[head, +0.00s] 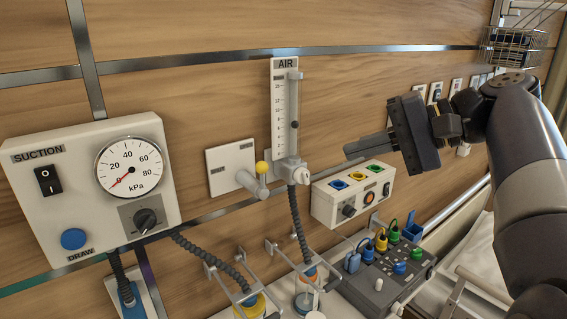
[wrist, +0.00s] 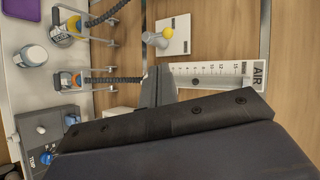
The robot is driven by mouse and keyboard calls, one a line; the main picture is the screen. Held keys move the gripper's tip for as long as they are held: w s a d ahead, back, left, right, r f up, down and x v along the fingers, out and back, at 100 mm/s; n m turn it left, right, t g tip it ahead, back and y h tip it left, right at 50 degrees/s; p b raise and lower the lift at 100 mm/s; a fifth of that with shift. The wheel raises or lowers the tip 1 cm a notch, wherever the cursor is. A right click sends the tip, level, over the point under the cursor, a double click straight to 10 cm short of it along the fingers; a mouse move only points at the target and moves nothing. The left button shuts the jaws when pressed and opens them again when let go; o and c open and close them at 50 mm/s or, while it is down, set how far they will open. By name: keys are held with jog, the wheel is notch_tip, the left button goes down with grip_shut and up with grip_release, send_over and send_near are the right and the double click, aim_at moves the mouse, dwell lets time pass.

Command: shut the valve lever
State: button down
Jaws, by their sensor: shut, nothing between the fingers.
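The valve lever is a short grey arm with a yellow ball at its end (head: 263,168). It sits on a grey valve body (head: 247,181) on a square white wall plate (head: 222,163), between the suction panel and the AIR gauge. The plate has two small labels, too small to read surely. In the wrist view the yellow ball (wrist: 167,33) is at the top, beyond my fingertips. My gripper (head: 348,152) is shut and empty, to the right of the lever and apart from it. Its fingers (wrist: 160,75) point toward the valve side.
The AIR gauge (head: 285,110) stands between my gripper and the lever in the head view. A suction panel (head: 75,160) is at left. A white box with coloured sockets (head: 352,193) is below my gripper. Hoses (head: 302,225) and a grey console (head: 385,275) are lower down.

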aim_at(263, 170)
jog(key=r+p+x, duration=0.1)
jog(key=x, duration=1.2)
jog(key=shift+w+a, duration=0.2)
jog(key=shift+a, duration=0.4)
jog(key=shift+s+a+r+n+t+h, duration=0.15)
jog(key=shift+s+a+n+t+h, duration=0.15)
jog(key=shift+s+a+n+h, duration=0.4)
jog(key=s+a+f+n+t+h+b, duration=0.3)
jog(key=a+f+n+t+h+b, duration=0.1)
jog(key=h, duration=0.4)
jog(key=shift+s+a+n+t+h+b, duration=0.4)
jog(key=shift+a+n+t+b, duration=0.5)
jog(key=shift+a+n, duration=0.25)
jog(key=shift+w+d+f, duration=0.1)
jog(key=shift+d+f, duration=0.05)
jog(key=shift+d, duration=0.1)
